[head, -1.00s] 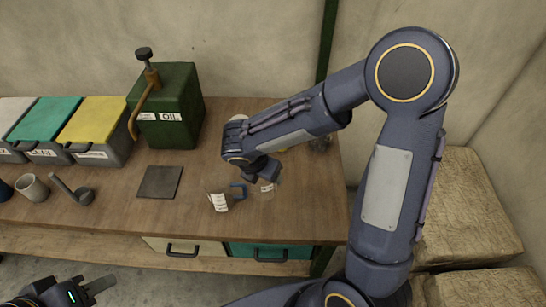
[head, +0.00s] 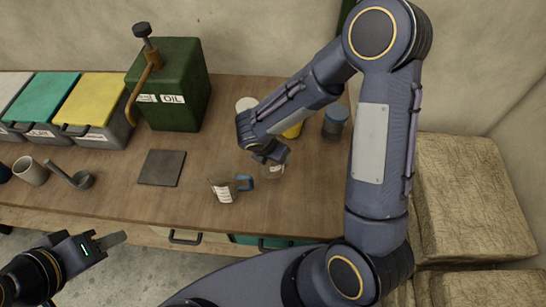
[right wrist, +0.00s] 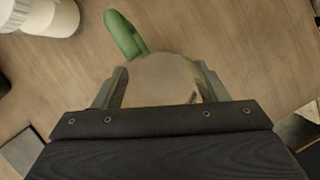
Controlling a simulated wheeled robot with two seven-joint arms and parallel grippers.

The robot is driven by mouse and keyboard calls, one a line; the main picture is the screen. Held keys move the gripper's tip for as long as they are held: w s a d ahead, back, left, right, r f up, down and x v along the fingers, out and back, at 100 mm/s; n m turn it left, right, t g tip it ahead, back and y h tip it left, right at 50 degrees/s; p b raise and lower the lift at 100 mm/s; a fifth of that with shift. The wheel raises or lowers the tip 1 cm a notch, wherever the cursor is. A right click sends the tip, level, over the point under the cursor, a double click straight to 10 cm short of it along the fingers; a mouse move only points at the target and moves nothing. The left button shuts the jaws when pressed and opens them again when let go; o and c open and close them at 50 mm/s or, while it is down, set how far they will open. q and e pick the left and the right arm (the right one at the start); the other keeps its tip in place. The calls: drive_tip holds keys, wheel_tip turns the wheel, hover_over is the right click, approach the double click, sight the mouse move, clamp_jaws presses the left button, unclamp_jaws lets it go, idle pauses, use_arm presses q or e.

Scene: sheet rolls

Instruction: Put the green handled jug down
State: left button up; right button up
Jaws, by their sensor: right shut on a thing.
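The green handled jug is a clear jug with a green handle (right wrist: 125,36), held between the fingers of my right gripper (right wrist: 160,88) in the right wrist view. In the head view the clear jug (head: 275,172) shows below my right gripper (head: 268,158), over the wooden table (head: 130,205). Its handle is hidden there, and I cannot tell whether its base touches the table. My left gripper (head: 112,240) is low at the left, off the table's front edge and apart from everything; its finger gap is not visible.
A blue-handled jug (head: 222,190) stands just left of the held jug. A dark square mat (head: 161,167) lies further left. A green oil can (head: 180,85), a white container (head: 246,104), a yellow item (head: 292,131) and a blue-topped jar (head: 335,122) stand behind. The front right is clear.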

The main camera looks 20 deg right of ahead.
drive_tip(key=shift+f, duration=1.2)
drive_tip(key=shift+f, duration=0.1)
drive_tip(key=o, duration=1)
drive_tip(key=shift+o, duration=0.2)
